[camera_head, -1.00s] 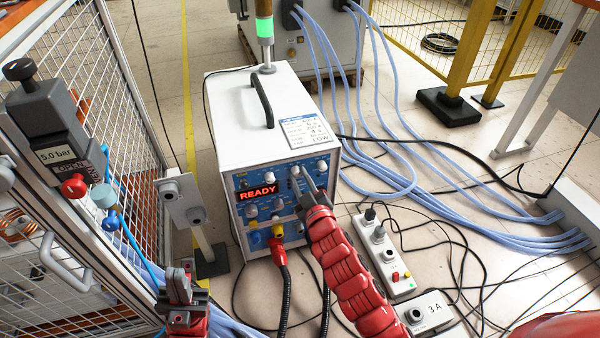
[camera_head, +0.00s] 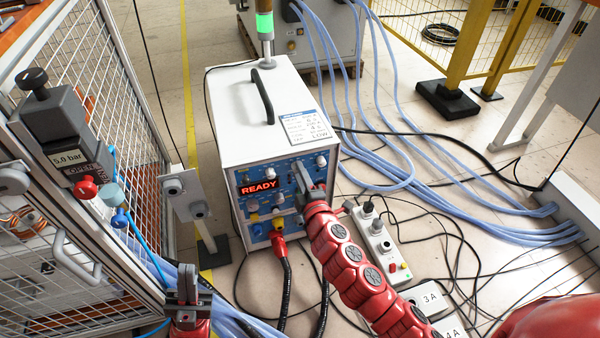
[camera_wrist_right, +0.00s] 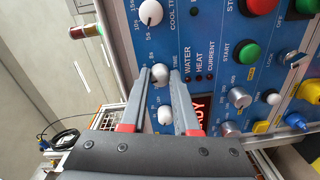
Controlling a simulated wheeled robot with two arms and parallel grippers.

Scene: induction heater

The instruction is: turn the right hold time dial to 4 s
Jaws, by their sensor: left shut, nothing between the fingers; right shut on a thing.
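The white induction heater (camera_head: 240,100) has a blue front panel with a lit READY display (camera_head: 259,187). My right gripper (camera_head: 302,172) is at the panel's upper right. In the right wrist view, my right gripper (camera_wrist_right: 161,71) has its two fingers around a small silver-white dial (camera_wrist_right: 160,76), shut on it. Second marks such as 8s are printed beside this dial; most of its label and its pointer are hidden or too small to read. The cool time dial (camera_wrist_right: 150,12) is above it. My left gripper (camera_head: 187,284) is shut and empty at the lower left.
Green and red buttons (camera_wrist_right: 247,53) sit right of the held dial. Another white knob (camera_wrist_right: 166,115) shows between my fingers. A caged unit with a pressure valve (camera_head: 58,130) stands left. Cables and a power strip (camera_head: 382,245) cover the floor at right.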

